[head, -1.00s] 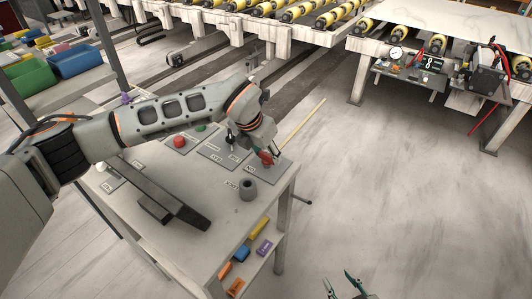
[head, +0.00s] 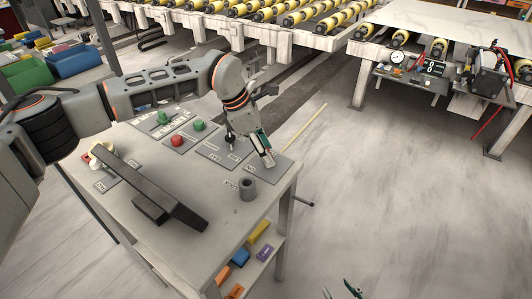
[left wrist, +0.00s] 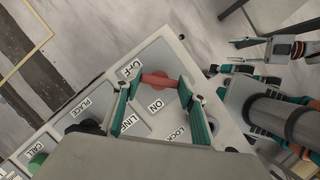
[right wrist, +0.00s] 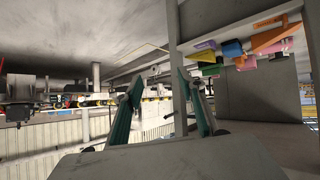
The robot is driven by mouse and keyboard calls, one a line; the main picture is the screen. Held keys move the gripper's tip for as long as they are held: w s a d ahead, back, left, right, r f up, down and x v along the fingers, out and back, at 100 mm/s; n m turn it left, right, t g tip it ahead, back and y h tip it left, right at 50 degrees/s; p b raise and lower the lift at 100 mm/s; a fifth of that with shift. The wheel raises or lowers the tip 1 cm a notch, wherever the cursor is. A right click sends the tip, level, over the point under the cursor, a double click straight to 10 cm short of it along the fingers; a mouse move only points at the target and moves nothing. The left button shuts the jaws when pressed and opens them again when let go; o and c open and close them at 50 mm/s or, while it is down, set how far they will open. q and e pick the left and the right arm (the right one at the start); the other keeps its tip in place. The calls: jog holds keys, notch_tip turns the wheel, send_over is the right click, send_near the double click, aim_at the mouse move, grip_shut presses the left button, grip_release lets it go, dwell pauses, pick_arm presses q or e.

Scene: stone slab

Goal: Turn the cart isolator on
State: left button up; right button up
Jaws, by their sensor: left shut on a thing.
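The cart isolator's red handle (left wrist: 157,80) shows in the left wrist view on a grey plate, with an OFF label above its left end and an ON label below it. The handle lies roughly crosswise in that view. My left gripper (left wrist: 160,84) is shut on the handle, one teal finger at each end. In the head view my left gripper (head: 264,148) points down at the far right corner of the cart top (head: 228,222) and hides the handle. My right gripper (right wrist: 160,79) is open and empty, away from the cart; its tips show at the head view's bottom edge.
The cart top also carries red (head: 177,141) and green (head: 198,125) buttons, a black lever (head: 230,138), a dark cup (head: 248,188) and a long dark bar (head: 160,190). Coloured blocks lie on the shelf below. Roller conveyors stand behind; the floor to the right is clear.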

pick_arm(q)
jog(key=shift+w+f+m+g+b, duration=0.15)
jog(key=shift+m+g+b, duration=0.3)
jog(key=shift+m, duration=0.45)
jog(key=m+g+b, duration=0.1)
jog(key=m+b, duration=0.3)
jog(key=shift+f+m+g+y, duration=0.2)
jog(key=shift+m+g+y, duration=0.1)
jog(key=shift+m+g, duration=0.1)
jog(key=shift+r+m+b, duration=0.2)
jog(key=shift+m+b, duration=0.5)
jog(key=shift+b, duration=0.35)
jog(key=shift+r+g, duration=0.1)
jog(key=shift+g, duration=0.15)
